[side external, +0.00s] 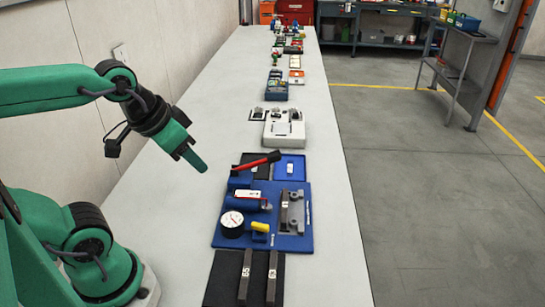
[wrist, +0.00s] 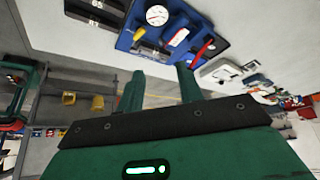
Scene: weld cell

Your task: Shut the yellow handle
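The yellow handle (side external: 261,227) is a short, stubby grip low on the blue fixture board (side external: 222,241), just right of the white dial gauge (side external: 232,219). It lies roughly level, pointing a little to the right. In the wrist view the yellow handle (wrist: 139,34) is small, beside the gauge (wrist: 157,15). My gripper (side external: 203,167) hangs in the air to the upper left of the board, apart from everything. In the wrist view my gripper's two green fingers (wrist: 160,68) stand apart with nothing between them.
A long red lever (side external: 258,161) sticks up over the board's far end. A metal bar (side external: 284,207) sits in the grey bracket (side external: 297,214). A black mat (side external: 224,277) with two marked bars lies in front. More devices line the table behind. The table's left strip is clear.

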